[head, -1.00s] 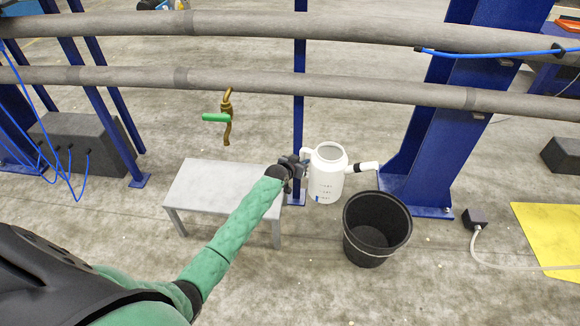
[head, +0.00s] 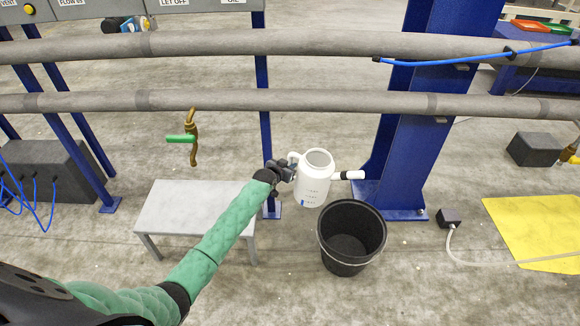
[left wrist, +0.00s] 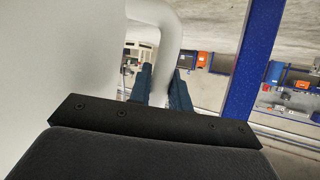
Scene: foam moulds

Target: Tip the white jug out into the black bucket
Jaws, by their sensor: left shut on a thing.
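The white jug (head: 314,182) hangs in the air in the head view, nearly upright with a slight tilt, its spout pointing right. My left gripper (head: 289,166) is shut on the jug's handle, at the jug's left side. In the left wrist view the handle (left wrist: 168,55) passes between the two fingers (left wrist: 160,88), and the jug's white wall (left wrist: 65,60) fills the left. The black bucket (head: 352,257) stands on the floor below and to the right of the jug. The bucket's inside looks dark and empty. My right gripper is not in view.
A low grey table (head: 180,207) stands left of the jug, under a brass tap with a green handle (head: 182,138). A blue column (head: 405,160) stands behind the bucket. A yellow sheet (head: 540,230) lies at right.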

